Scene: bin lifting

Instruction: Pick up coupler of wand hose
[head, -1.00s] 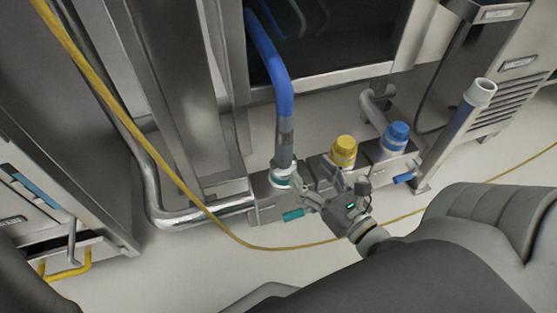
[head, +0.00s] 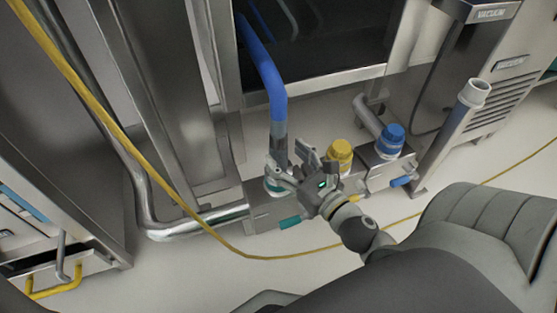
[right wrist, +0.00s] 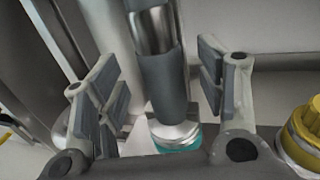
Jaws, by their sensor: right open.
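The wand hose is a blue hose (head: 265,75) that comes down to a dark grey coupler (head: 278,142) seated upright on a teal-ringed port of the floor manifold. My right gripper (head: 288,168) is open at the lower part of the coupler, coming from the right. In the right wrist view the coupler (right wrist: 163,88) stands between the two spread finger pads, with gaps on both sides. The silver collar and teal ring (right wrist: 177,137) show below it. My left gripper is not in view.
Yellow (head: 340,152) and blue (head: 391,138) capped ports stand right of the coupler. A steel cabinet (head: 330,84) rises behind. A yellow hose (head: 165,178) runs across the left and along the floor. A grey wand tube (head: 476,93) leans at the right.

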